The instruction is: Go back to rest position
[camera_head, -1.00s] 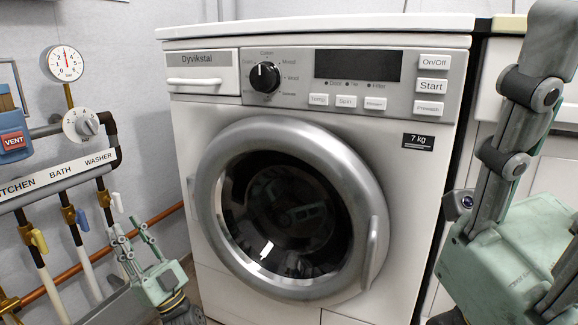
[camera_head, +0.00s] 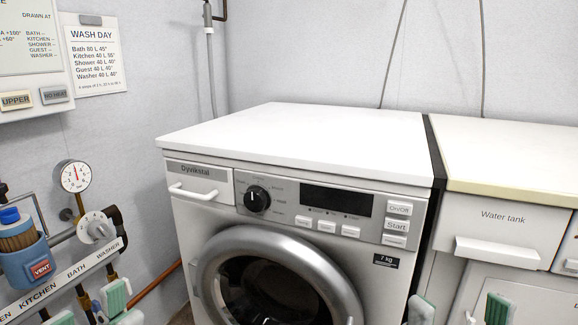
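My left gripper (camera_head: 90,309) shows at the bottom left edge, its green-padded fingers apart with nothing seen between them but pipe fittings behind. My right gripper (camera_head: 460,312) shows at the bottom right edge, its two fingers wide apart and empty. Only the finger ends of both are in the picture; the rest is cut off below. The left gripper is in front of the pipe rail, left of the washing machine (camera_head: 300,135). The right one is in front of the machine's right side and the water tank cabinet (camera_head: 505,225). I cannot tell whether either touches anything.
The washer's round door (camera_head: 285,245) looks shut, its lower part cut off. A pressure gauge (camera_head: 74,176), a dial (camera_head: 96,227), a blue vent unit (camera_head: 30,262) and a labelled pipe rail (camera_head: 70,282) stand at the left. The washer's top is bare.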

